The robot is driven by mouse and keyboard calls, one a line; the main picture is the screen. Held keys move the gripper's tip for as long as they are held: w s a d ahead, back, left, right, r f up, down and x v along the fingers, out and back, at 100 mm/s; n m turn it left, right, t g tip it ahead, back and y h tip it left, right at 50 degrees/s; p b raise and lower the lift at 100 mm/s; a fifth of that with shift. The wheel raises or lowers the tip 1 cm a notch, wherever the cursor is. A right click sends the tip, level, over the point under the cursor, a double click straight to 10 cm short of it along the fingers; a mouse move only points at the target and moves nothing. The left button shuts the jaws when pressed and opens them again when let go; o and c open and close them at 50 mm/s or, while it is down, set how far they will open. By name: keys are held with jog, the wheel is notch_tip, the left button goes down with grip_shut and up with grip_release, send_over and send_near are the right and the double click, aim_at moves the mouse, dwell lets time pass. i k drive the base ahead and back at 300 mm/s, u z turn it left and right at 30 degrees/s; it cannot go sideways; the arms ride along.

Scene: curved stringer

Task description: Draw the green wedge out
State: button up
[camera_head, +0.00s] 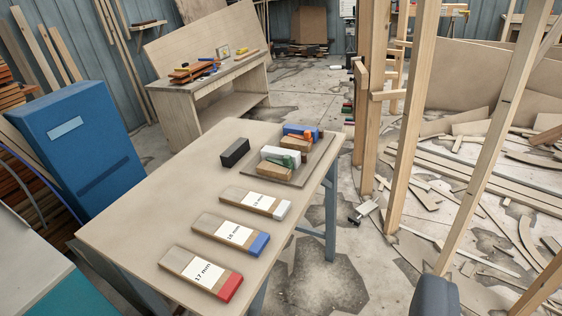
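A small green piece (287,156), which looks like the green wedge, sits among wooden and white blocks at the near end of a flat brown tray (302,174) on the table. It lies between a white block (279,154) and a wooden block (274,171), partly covered by them. How tightly it sits between them is too small to tell. My gripper's fingers are not in view, and nothing touches the wedge.
The table (150,205) also holds a black block (235,152) and labelled blocks with white, blue (259,243) and red ends (229,287). A blue cabinet (80,140) stands left. Upright timber posts (412,130) and scattered offcuts fill the right.

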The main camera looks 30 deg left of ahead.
aim_at(287, 163)
jog(key=k, duration=0.45)
jog(key=u, duration=0.75)
jog(key=i, duration=1.6)
jog(key=z, duration=0.7)
